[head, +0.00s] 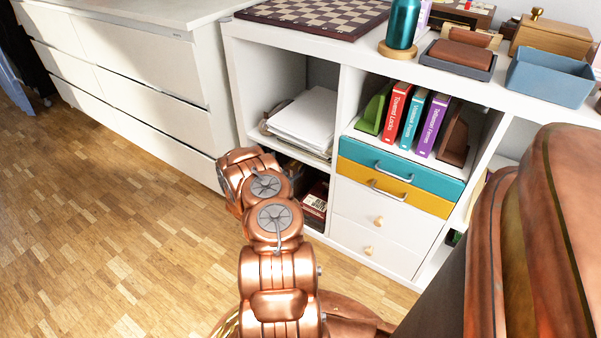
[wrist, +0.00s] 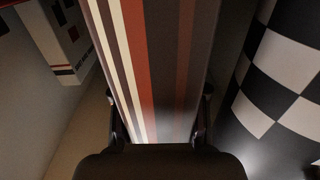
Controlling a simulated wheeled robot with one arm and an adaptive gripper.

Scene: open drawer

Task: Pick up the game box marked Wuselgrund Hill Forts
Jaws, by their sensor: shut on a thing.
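In the wrist view a box with white, dark, red and brown stripes (wrist: 151,60) stands between the two fingers of my gripper (wrist: 159,118). The fingers are shut on its sides. No title on this box is readable, so I cannot tell whether it is the one marked Wuselgrund Hill Forts. In the head view my arm hides the gripper and whatever it holds, at the lower left cubby of the white shelf. A dark red box with pale lettering (head: 315,201) shows there, just right of my arm.
In the wrist view a black-and-white checkered object (wrist: 280,85) is close on the right. A pale box with dark squares (wrist: 65,35) stands on the left. In the head view, papers (head: 303,117) lie above the cubby, and drawers (head: 385,215) are on its right.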

